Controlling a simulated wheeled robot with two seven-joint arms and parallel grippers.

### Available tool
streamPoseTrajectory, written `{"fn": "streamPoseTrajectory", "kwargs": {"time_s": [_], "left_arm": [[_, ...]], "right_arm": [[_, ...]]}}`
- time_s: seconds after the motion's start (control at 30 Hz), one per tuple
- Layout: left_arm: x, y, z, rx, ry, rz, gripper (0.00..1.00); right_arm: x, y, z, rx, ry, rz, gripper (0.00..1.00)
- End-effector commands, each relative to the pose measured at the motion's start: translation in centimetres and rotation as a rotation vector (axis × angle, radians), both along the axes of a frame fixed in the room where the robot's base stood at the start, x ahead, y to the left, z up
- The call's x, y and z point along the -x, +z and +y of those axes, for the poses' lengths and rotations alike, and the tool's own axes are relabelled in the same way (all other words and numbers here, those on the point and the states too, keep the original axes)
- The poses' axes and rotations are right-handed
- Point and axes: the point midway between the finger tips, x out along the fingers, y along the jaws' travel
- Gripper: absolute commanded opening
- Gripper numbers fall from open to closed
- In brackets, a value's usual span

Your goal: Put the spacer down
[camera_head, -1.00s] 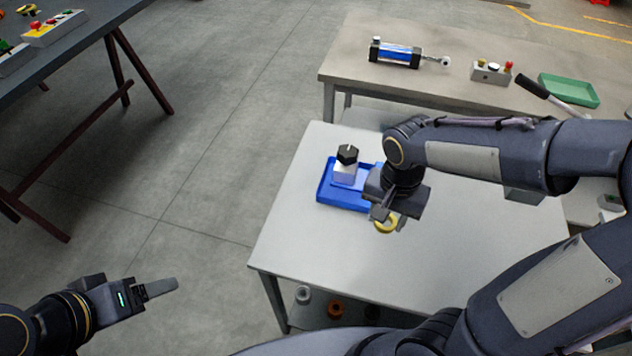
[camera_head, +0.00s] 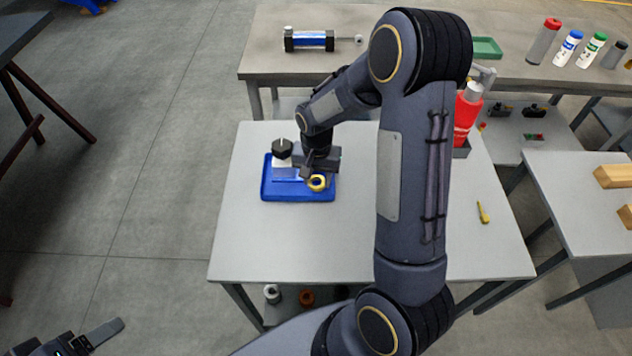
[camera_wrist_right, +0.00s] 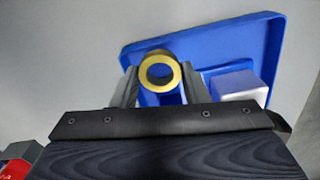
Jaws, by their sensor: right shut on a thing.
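The spacer (camera_head: 317,183) is a yellow ring held in my right gripper (camera_head: 313,177). In the right wrist view the ring (camera_wrist_right: 160,71) sits between the two fingers of my right gripper (camera_wrist_right: 158,76), which is shut on it. A blue tray (camera_head: 298,195) lies on the white table, and the ring shows over its right part. The tray (camera_wrist_right: 228,45) also shows behind the ring in the wrist view. I cannot tell the ring's height above it. My left gripper (camera_head: 103,334) is at the lower left, off the table; its jaw state is unclear.
A light block with a black knob (camera_head: 282,150) stands in the tray's left part. The white table (camera_head: 260,245) is clear in front of the tray. A red bottle (camera_head: 467,115) and a yellow screwdriver (camera_head: 482,212) are to the right. A blue cylinder (camera_head: 310,40) lies on the back table.

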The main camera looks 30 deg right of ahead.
Motion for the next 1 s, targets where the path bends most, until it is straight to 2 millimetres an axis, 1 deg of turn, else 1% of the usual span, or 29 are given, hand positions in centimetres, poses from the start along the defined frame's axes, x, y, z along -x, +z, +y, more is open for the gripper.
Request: {"fn": "streamPoseTrajectory", "kwargs": {"time_s": [0.13, 0.23, 0.33, 0.63, 0.77, 0.8, 0.93, 1.0], "left_arm": [[0.0, 0.2, 0.0, 0.0, 0.0, 0.0, 0.71], [0.0, 0.2, 0.0, 0.0, 0.0, 0.0, 0.71], [0.0, 0.3, 0.0, 0.0, 0.0, 0.0, 0.71], [0.0, 0.2, 0.0, 0.0, 0.0, 0.0, 0.71], [0.0, -0.3, 0.0, 0.0, 0.0, 0.0, 0.71], [0.0, -0.1, 0.0, 0.0, 0.0, 0.0, 0.71], [0.0, 0.0, 0.0, 0.0, 0.0, 0.0, 0.71], [0.0, 0.0, 0.0, 0.0, 0.0, 0.0, 0.71]], "right_arm": [[-0.7, -1.0, -0.4, -0.001, -0.001, 0.001, 0.15], [-0.7, -2.6, -0.3, 0.0, 0.0, 0.004, 0.15], [-0.7, -3.7, -0.3, -0.001, 0.0, 0.002, 0.15], [-0.7, -4.0, -0.3, -0.001, 0.0, -0.001, 0.15], [-0.7, -4.5, -0.3, -0.001, 0.0, -0.001, 0.15], [-0.7, -4.3, -0.3, -0.001, 0.0, -0.001, 0.46], [-0.7, -4.3, -0.3, -0.001, 0.0, -0.001, 0.63], [-0.7, -4.3, -0.3, -0.001, 0.0, -0.001, 0.63]]}}
